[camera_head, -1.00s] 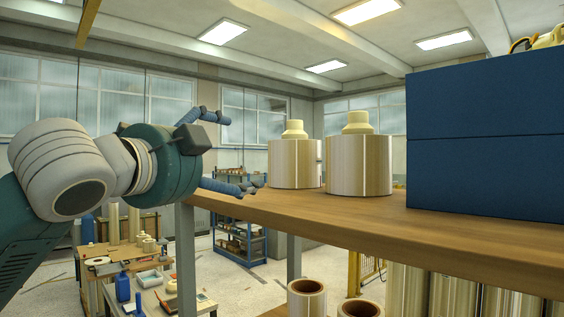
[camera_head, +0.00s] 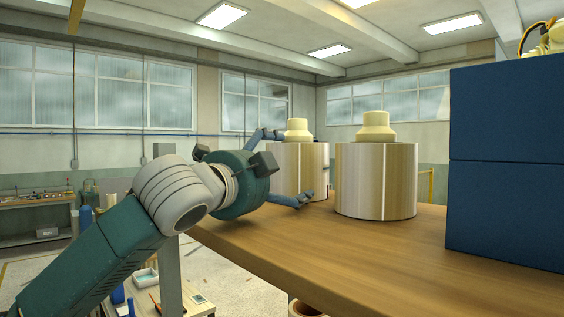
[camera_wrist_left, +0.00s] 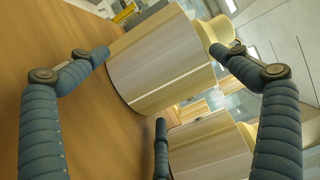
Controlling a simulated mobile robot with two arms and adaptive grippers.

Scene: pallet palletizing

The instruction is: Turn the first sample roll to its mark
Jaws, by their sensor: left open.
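Two shiny cream-and-brown rolls with pale stepped caps stand upright on a wooden shelf (camera_head: 330,245). My left gripper (camera_head: 291,167) is open at the left roll (camera_head: 302,168), with one finger high and one low in front of it. In the left wrist view that roll (camera_wrist_left: 160,62) lies ahead between the spread fingers (camera_wrist_left: 168,52); I cannot tell whether they touch it. The right roll (camera_head: 375,180) stands apart from the gripper and has a pale vertical stripe; it also shows in the wrist view (camera_wrist_left: 210,150). My right gripper is not in view.
Stacked blue boxes (camera_head: 507,165) stand on the shelf to the right of the rolls. Bare shelf lies in front of the rolls. A bench (camera_head: 38,203) stands far left, and a low table with small items (camera_head: 150,290) is below.

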